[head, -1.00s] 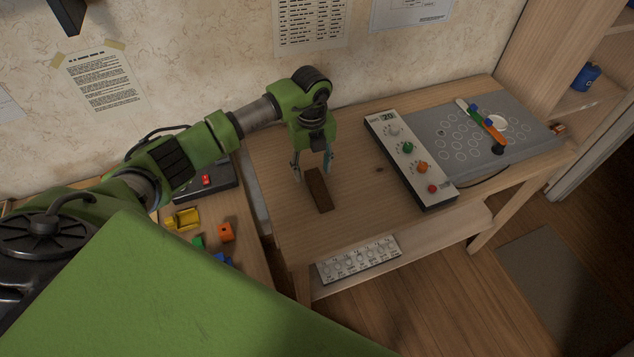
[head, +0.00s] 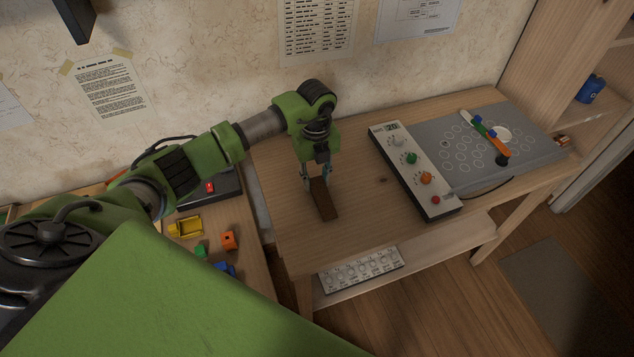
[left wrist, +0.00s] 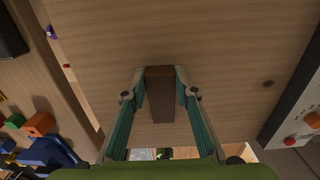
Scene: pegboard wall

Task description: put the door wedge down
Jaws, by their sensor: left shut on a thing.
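The door wedge (head: 323,202) is a dark brown block on the wooden table (head: 277,219), to the left of the control box. My left gripper (head: 318,184) is over its far end, with the fingers pointing down. In the left wrist view the wedge (left wrist: 160,95) sits between the two fingertips (left wrist: 160,88), which touch it on both sides. The gripper is shut on it. The wedge looks to be at or very near the table top; I cannot tell if there is a small gap beneath it. My right gripper is not in view.
A control box (head: 413,168) with coloured knobs stands right of the wedge, and a grey board (head: 480,165) lies beyond it. A yellow block (head: 186,226), an orange block (head: 229,240) and other pieces lie on the lower-left surface. Bare table surrounds the wedge.

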